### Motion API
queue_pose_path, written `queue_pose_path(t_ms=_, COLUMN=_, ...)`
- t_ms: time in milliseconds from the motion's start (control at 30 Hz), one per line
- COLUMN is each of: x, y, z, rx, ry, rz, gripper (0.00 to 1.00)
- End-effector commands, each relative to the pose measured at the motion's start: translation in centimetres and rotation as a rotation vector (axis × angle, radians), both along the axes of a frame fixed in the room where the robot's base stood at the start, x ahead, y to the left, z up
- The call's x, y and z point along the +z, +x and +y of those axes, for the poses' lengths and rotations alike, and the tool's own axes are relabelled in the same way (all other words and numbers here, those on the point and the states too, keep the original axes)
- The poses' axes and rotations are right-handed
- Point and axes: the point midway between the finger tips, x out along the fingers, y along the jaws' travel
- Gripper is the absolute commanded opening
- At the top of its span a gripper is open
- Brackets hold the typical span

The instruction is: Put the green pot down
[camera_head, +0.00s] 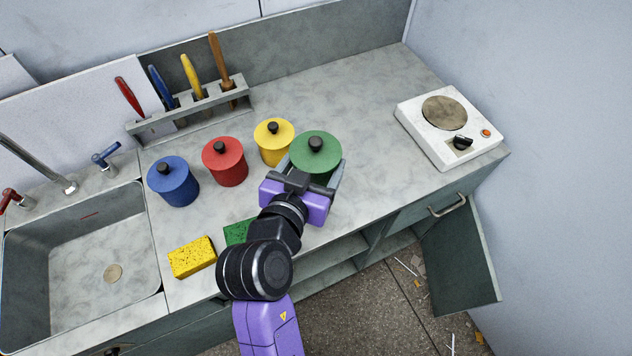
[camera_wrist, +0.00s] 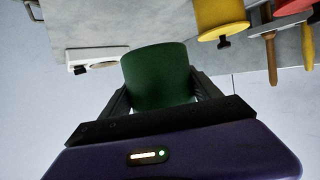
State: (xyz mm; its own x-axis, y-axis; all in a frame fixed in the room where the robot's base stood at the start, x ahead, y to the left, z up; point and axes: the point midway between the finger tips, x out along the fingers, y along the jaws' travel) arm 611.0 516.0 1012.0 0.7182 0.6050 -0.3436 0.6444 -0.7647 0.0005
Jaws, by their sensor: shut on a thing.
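The green pot (camera_head: 316,153) has a green lid with a black knob. My gripper (camera_head: 317,172) is shut on the green pot, with one finger on each side of it. The pot also shows in the wrist view (camera_wrist: 158,76), between the two fingers of my gripper (camera_wrist: 165,98). In the head view the pot is just right of the yellow pot and in front of it. The pot's underside is hidden, so I cannot tell whether it touches the counter (camera_head: 350,100).
A yellow pot (camera_head: 273,145), red pot (camera_head: 226,163) and blue pot (camera_head: 174,183) stand to the left. A white hotplate (camera_head: 475,125) is at the right. A yellow sponge (camera_head: 192,257) and green sponge (camera_head: 237,232) lie near the front edge. Counter between pot and hotplate is clear.

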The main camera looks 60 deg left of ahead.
Motion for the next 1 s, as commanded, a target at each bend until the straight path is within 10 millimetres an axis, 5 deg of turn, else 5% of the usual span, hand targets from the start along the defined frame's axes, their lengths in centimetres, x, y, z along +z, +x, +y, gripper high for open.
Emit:
queue_pose_path(t_ms=200, x=-4.7, y=0.0, z=0.0, rx=0.001, ry=-0.002, rz=0.0, gripper=0.0)
queue_pose_path(t_ms=600, x=-9.0, y=0.0, z=0.0, rx=0.0, ry=-0.001, rz=-0.001, gripper=0.0)
queue_pose_path(t_ms=1000, x=-10.3, y=0.1, z=0.0, rx=0.0, ry=0.003, rz=-0.002, gripper=0.0)
